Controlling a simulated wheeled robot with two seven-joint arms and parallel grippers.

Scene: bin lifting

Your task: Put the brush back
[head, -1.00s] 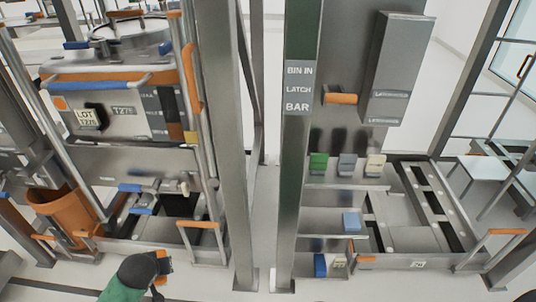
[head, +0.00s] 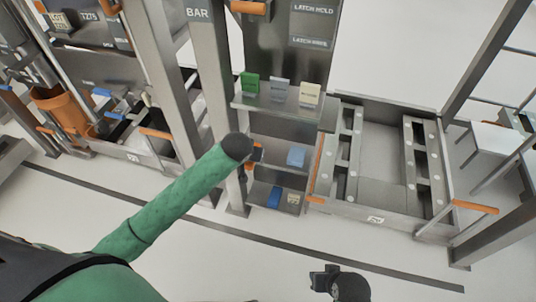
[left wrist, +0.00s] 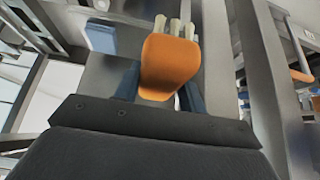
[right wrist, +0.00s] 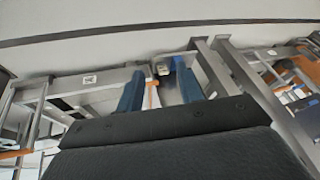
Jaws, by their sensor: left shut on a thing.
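The brush (left wrist: 170,64), an orange block with pale tufts at its far end, is in the left wrist view. My left gripper (left wrist: 158,88) is shut on it, with a blue finger on each side. In the head view my left gripper (head: 256,156) is beside the grey post, in front of the small shelves; my arm and wrist mostly hide it and the brush. A blue block (head: 296,157) sits on the middle shelf (head: 268,150), just right of the gripper. My right gripper (head: 325,280) is low over the floor; its fingers (right wrist: 158,88) are apart and empty.
The upper shelf (head: 275,107) holds green, grey and cream blocks. The lower shelf holds a blue item (head: 274,197) and a pale one (head: 293,199). A grey post (head: 209,80) stands close by my left forearm. A low metal frame (head: 383,205) lies to the right. The front floor is clear.

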